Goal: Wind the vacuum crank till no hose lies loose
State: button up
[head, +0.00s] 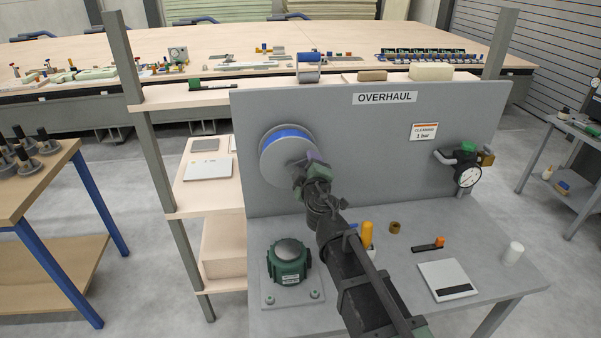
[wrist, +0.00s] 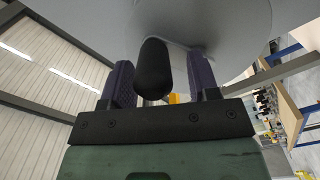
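The vacuum reel (head: 272,158) is a pale grey disc on the upright grey panel, at its left side. A band of blue hose (head: 289,137) shows on it. My gripper (head: 313,160) is at the reel's lower right and covers part of it. In the wrist view a black crank knob (wrist: 153,68) stands between the two purple fingers of my gripper (wrist: 161,78). The knob is close to the left finger, and a gap shows on its right. The grey disc fills the top of that view.
On the grey bench (head: 480,235) stand a green round device (head: 289,262), an orange-yellow cylinder (head: 367,234), a brown ring (head: 395,228), a white-and-black plate (head: 447,280) and a white cup (head: 513,253). A pressure gauge (head: 468,175) is on the panel's right.

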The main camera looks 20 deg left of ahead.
jog(key=shift+s+d, duration=0.1)
jog(key=shift+d, duration=0.1)
jog(key=v, duration=0.6)
jog(key=shift+s+d, duration=0.2)
